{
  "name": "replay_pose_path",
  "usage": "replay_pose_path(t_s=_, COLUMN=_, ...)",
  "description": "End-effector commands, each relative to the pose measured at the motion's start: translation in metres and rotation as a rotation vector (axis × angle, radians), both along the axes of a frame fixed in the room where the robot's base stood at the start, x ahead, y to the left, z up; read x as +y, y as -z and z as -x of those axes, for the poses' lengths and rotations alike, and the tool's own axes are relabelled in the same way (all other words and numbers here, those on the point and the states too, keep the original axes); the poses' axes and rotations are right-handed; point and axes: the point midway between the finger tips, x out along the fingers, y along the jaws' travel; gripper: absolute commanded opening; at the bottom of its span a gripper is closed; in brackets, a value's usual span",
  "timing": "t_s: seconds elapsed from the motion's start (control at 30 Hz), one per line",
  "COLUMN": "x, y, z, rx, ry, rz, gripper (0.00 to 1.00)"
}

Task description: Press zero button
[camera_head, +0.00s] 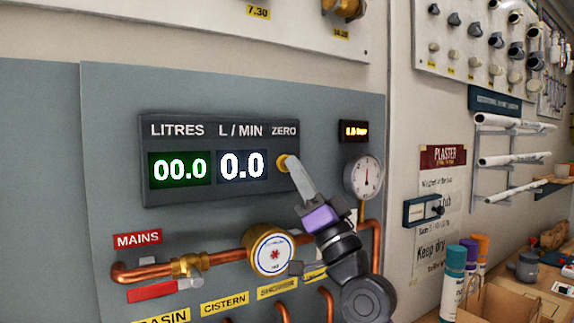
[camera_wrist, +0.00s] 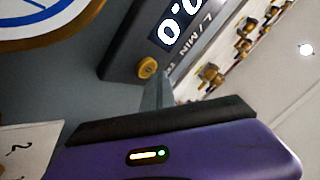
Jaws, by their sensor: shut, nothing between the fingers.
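The meter panel (camera_head: 220,192) is a dark box on the grey wall board, with the labels LITRES, L / MIN and ZERO. Its green display reads 00.0 and its white display reads 0.0. The yellow zero button (camera_head: 281,162) sits below the word ZERO, partly covered by my fingers in the head view. It also shows in the wrist view (camera_wrist: 147,68), left of the fingertips. My gripper (camera_head: 292,165) is shut and empty, its tip at or just in front of the button's right side. I cannot tell whether it touches.
A round brass-rimmed meter (camera_head: 270,252) and copper pipes (camera_head: 215,262) lie below the panel. A pressure gauge (camera_head: 364,176) is close to the right of my gripper. A small orange display (camera_head: 354,131) sits above the gauge.

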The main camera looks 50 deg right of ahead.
Motion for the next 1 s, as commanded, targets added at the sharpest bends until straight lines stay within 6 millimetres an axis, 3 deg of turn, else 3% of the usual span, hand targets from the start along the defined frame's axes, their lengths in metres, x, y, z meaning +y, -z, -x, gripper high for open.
replay_pose_path(t_s=0.7, x=0.015, y=0.000, z=0.054, rx=-0.001, ry=0.001, rz=0.000, gripper=0.00)
replay_pose_path(t_s=1.0, x=0.016, y=0.000, z=0.058, rx=0.001, ry=0.001, rz=0.000, gripper=0.00)
